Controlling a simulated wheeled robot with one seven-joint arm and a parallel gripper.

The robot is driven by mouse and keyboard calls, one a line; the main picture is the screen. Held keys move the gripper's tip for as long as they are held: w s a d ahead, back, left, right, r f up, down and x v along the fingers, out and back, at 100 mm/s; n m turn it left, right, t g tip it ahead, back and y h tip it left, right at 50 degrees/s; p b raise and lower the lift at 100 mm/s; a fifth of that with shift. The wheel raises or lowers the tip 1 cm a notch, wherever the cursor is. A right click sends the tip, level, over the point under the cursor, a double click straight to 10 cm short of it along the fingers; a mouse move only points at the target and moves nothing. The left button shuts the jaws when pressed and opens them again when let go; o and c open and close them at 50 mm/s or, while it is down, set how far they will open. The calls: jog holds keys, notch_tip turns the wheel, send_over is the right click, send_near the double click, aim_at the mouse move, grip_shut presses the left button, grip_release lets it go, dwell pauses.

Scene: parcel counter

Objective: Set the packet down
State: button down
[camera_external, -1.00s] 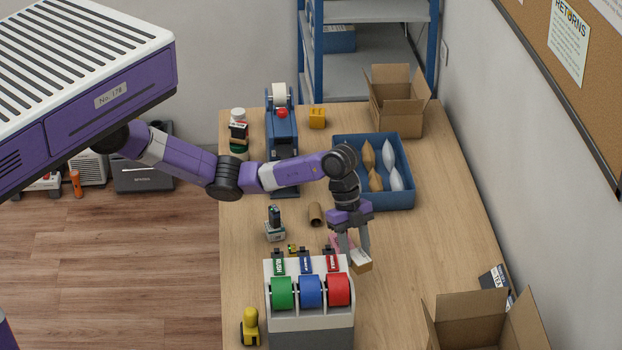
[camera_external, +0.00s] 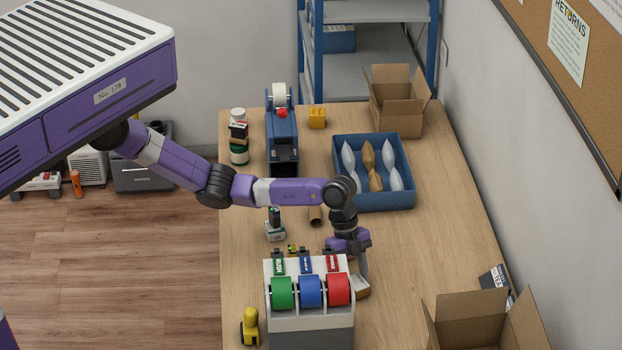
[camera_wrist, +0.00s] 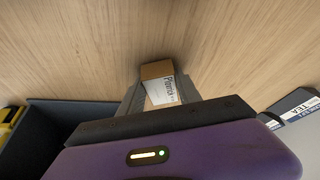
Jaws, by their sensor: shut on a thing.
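The packet is a small brown box with a white printed label. In the external view the packet (camera_external: 361,287) shows just right of the tape dispenser, partly hidden behind it. In the wrist view the packet (camera_wrist: 157,70) sits between the two fingers, its printed face partly visible. My gripper (camera_external: 356,279) points down and is shut on the packet; one finger is mostly hidden in the external view. My gripper (camera_wrist: 163,100) also shows in the wrist view. I cannot tell whether the packet touches the counter (camera_external: 420,250).
A tape dispenser (camera_external: 309,318) with green, blue and red rolls stands close on the left. A blue tray (camera_external: 402,203) of pouches lies behind. An open carton (camera_external: 470,335) stands front right, near a dark labelled box (camera_external: 493,279). Bare counter lies right of my gripper.

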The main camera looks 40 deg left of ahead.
jog(key=shift+f, duration=0.1)
jog(key=c, duration=0.8)
grip_release()
jog(key=shift+c, duration=0.2)
jog(key=shift+r, duration=0.25)
jog(key=b+v, duration=0.1)
jog(key=v, duration=1.1)
jog(key=shift+f, duration=0.15)
